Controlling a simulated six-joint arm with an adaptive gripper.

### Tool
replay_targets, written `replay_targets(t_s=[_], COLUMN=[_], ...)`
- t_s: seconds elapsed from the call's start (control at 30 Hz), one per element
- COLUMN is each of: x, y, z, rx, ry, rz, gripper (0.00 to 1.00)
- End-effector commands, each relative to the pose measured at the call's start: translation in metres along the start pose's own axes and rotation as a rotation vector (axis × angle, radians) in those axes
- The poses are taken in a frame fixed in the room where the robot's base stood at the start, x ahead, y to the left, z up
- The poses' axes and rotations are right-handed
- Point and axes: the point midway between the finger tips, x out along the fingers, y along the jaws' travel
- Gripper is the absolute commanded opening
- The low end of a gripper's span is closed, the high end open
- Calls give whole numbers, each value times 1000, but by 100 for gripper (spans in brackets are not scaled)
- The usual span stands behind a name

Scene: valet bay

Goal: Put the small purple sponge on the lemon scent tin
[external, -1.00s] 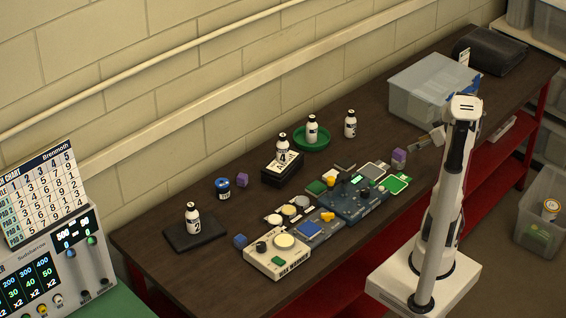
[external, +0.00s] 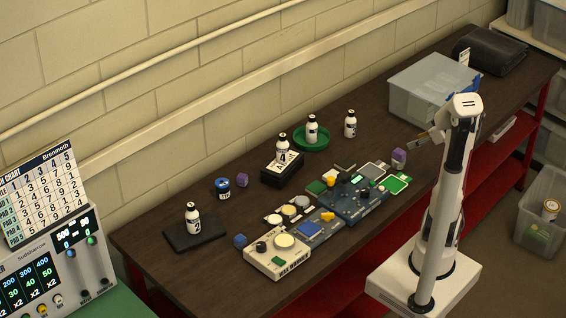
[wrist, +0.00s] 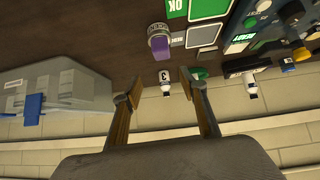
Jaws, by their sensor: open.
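The tin's label is too small to read. Another purple piece (external: 398,158) stands at the right of the boards; it shows in the wrist view as a purple piece (wrist: 160,48) with a pale band. I cannot tell for certain which is the small sponge. My gripper (wrist: 157,80) is open and empty, in the air near this right-hand piece and apart from it. In the external view its fingers (external: 422,139) show partly behind my arm.
Bottles stand on a black pad (external: 196,238), a black block (external: 282,174), a green dish (external: 325,140) and the bare bench. Control boards (external: 352,203) fill the front middle. Bench between tin and wall is clear.

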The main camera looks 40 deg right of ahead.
Motion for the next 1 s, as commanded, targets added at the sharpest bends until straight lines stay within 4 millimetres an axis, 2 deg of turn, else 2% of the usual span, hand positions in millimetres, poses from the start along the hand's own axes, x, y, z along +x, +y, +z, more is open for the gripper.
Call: replay_targets(t_s=[0.27,0.4,0.6,0.8,1.0], x=[0,-7,-24,-42,-58], y=[5,4,-5,-24,-53], z=[-58,-92,-127,-142,-139], rx=[-84,-117,-128,-103,-55], ry=[80,124,164,171,142], rz=[164,274,406,496,533], gripper=[42,42,42,42,42])
